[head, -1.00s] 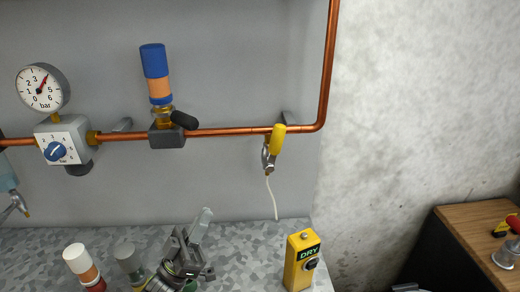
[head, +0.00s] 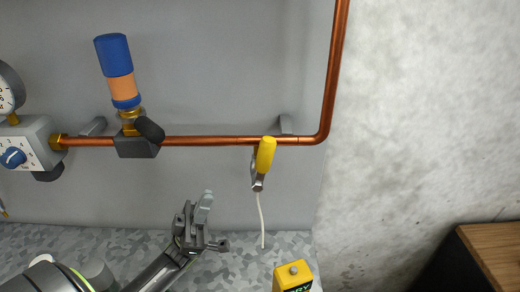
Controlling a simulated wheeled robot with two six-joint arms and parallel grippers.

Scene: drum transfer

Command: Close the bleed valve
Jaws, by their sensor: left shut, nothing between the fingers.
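The bleed valve (head: 257,184) hangs below the copper pipe, near its right-hand bend. Its yellow lever (head: 265,155) stands close to upright, leaning slightly right at the top and crossing in front of the pipe. A thin white hose (head: 262,220) runs down from the valve. My left gripper (head: 203,207) is shut and empty, pointing up, to the left of the valve and a little lower. A clear gap separates it from the lever and the hose. My right gripper is not in view.
The copper pipe (head: 200,140) runs along the grey panel. A blue-and-orange cartridge (head: 118,72) in a dark valve body stands on it at upper left. A regulator (head: 30,145) and cut-off gauge (head: 8,90) are at far left. A yellow box (head: 293,275) sits below right.

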